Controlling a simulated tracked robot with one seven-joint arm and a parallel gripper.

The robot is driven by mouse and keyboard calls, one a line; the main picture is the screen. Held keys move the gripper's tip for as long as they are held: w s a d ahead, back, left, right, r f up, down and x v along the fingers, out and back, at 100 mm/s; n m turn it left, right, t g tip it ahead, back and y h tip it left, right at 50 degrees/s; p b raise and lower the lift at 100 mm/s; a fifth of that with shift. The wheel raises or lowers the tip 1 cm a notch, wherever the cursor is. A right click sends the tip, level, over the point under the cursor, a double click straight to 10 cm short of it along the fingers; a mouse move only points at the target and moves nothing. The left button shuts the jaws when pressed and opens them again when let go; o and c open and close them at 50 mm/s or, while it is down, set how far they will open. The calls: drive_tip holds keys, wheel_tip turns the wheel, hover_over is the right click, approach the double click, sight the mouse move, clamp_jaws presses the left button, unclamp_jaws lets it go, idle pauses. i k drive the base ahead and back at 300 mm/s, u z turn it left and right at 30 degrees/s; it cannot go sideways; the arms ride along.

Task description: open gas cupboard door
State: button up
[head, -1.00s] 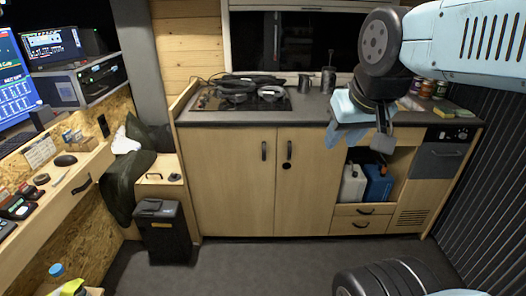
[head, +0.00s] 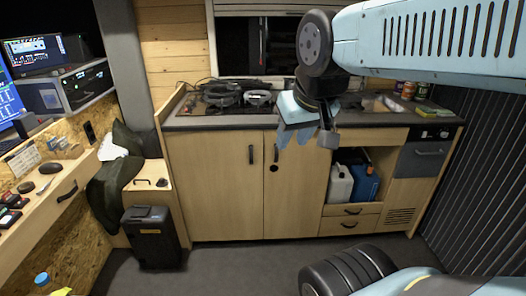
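Two pale wooden cupboard doors stand side by side under the counter in the head view, both shut. The left door (head: 215,195) has a dark upright handle (head: 251,154) near its right edge. The right door (head: 300,195) has a similar handle (head: 276,153) near its left edge, with a small round black fitting (head: 273,168) below. No label shows which one is the gas cupboard. My gripper (head: 312,140) hangs in front of the counter edge and the upper part of the right door, apparently apart from both handles. Its fingers are partly hidden and their opening is unclear.
A black bin (head: 152,236) stands on the floor at left. A desk (head: 60,190) runs along the left side. The floor before the doors looks clear.

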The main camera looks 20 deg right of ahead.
sight(296, 176)
drive_tip(key=i, duration=0.95)
drive_tip(key=z, duration=0.05)
